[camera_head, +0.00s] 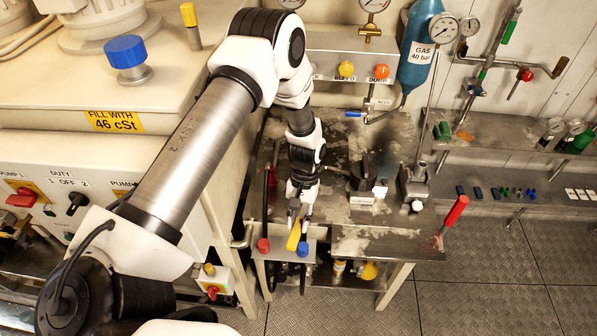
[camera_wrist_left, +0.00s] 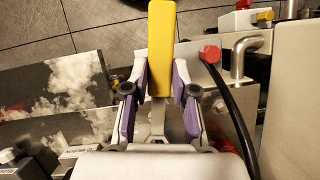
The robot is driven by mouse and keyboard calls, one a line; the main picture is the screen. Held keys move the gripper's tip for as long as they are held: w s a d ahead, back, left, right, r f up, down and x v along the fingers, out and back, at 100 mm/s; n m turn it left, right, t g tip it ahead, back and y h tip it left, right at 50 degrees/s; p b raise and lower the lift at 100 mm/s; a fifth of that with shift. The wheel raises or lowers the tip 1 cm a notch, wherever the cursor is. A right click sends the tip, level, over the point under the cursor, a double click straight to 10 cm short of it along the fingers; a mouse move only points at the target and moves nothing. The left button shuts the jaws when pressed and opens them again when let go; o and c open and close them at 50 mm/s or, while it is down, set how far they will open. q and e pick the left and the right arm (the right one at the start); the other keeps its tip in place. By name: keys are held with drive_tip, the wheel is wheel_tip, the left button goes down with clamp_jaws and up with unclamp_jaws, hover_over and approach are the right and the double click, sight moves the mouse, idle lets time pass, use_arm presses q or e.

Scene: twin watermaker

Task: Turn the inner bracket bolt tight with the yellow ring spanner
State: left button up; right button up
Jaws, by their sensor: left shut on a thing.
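My left gripper (camera_head: 299,217) points down over the front of the metal bench and is shut on the yellow ring spanner (camera_head: 294,236). In the left wrist view my left gripper (camera_wrist_left: 159,82) has its two purple-lined fingers on either side of the yellow spanner (camera_wrist_left: 161,45). The spanner's flat yellow length extends from the fingers to the top edge of that view. Its ring end cannot be made out. I cannot pick out the inner bracket bolt in either view. My right gripper is not in view.
A red cap (camera_head: 263,245) and a blue cap (camera_head: 303,249) with black hoses flank the spanner. The metal bench (camera_head: 345,209) holds small fittings behind. A red-handled lever (camera_head: 455,211) sticks up at the bench's right end. The white pump cabinet (camera_head: 120,170) stands left.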

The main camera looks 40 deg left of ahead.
sight(334, 236)
use_arm(q)
drive_tip(key=shift+w, duration=0.1)
clamp_jaws()
drive_tip(key=shift+w+d+n, duration=0.1)
drive_tip(key=shift+d+n, duration=0.05)
drive_tip(key=shift+n, duration=0.35)
drive_tip(key=shift+w+d+f+n+t+h+b, duration=0.6)
drive_tip(key=shift+w+d+n, duration=0.5)
drive_tip(key=shift+n, duration=0.7)
drive_tip(key=shift+w+d+f+n+t+h+b, duration=0.45)
drive_tip(key=shift+w+d+f+n+t, duration=0.3)
drive_tip(key=shift+w+n, duration=0.8)
drive_tip(key=shift+w+d+f+n+t+h+b, duration=0.55)
drive_tip(key=shift+w+d+n, duration=0.45)
drive_tip(key=shift+n, duration=1.05)
drive_tip(key=shift+s, duration=0.1)
drive_tip(key=shift+f+b, duration=1.25)
drive_tip(key=shift+f, duration=0.05)
